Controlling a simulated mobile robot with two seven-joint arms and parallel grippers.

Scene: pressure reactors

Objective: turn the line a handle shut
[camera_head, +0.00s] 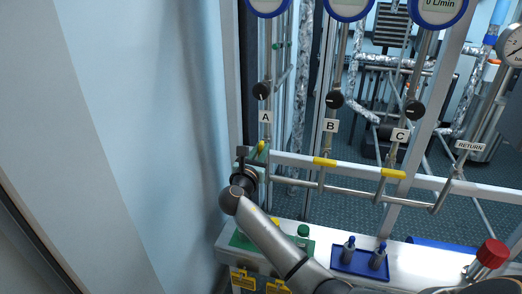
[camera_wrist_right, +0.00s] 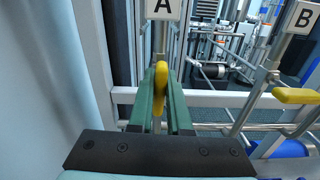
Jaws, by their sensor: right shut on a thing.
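The yellow line A handle (camera_head: 261,147) is on the leftmost pipe, below the A label (camera_head: 265,118). My right gripper (camera_head: 257,153) is at this handle, its arm reaching up from the bottom of the head view. In the right wrist view the handle (camera_wrist_right: 160,88) stands between the two green fingers (camera_wrist_right: 160,105), which are shut on it. There it looks narrow and points roughly toward the camera, unlike B's handle. The gripper hides part of the A handle and its valve in the head view. My left gripper is in neither view.
The yellow B handle (camera_head: 324,162) and C handle (camera_head: 393,174) lie crosswise on their pipes to the right. Below stand a blue tray (camera_head: 347,266) with two small bottles and a red knob (camera_head: 492,253). A pale wall (camera_head: 150,130) is close on the left.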

